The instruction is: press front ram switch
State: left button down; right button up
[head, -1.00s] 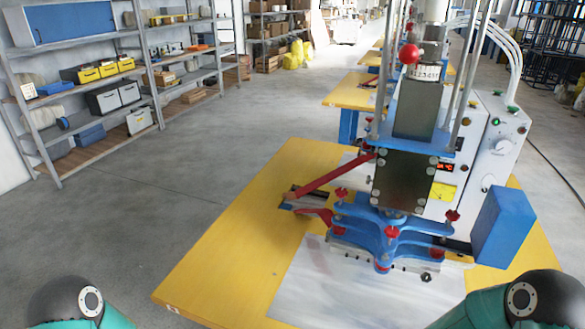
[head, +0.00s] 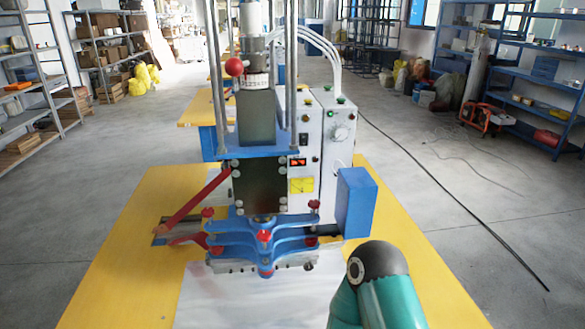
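The plastic welding press (head: 262,185) stands on a yellow table (head: 130,270), with a blue frame, a dark ram block and a red ball knob (head: 234,66). Behind it, to the right, is its white control box (head: 325,140). The box carries a small black switch (head: 303,139), a red lit display (head: 297,162), a round dial (head: 340,133) and green fittings on top. I cannot tell which control is the front ram switch. Part of my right arm shows at the lower right, in front of the table. Neither gripper is in view.
A blue box (head: 356,202) sits at the right of the press. A red lever (head: 197,203) slants down to the left. A pale sheet (head: 255,300) lies in front. Shelves (head: 520,75) stand at the sides. A black cable (head: 470,215) crosses the open floor.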

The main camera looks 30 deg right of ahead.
aim_at(303, 137)
jog(key=u, duration=0.75)
jog(key=k, duration=1.3)
jog(key=z, duration=0.8)
jog(key=i, duration=0.95)
jog(key=z, duration=0.2)
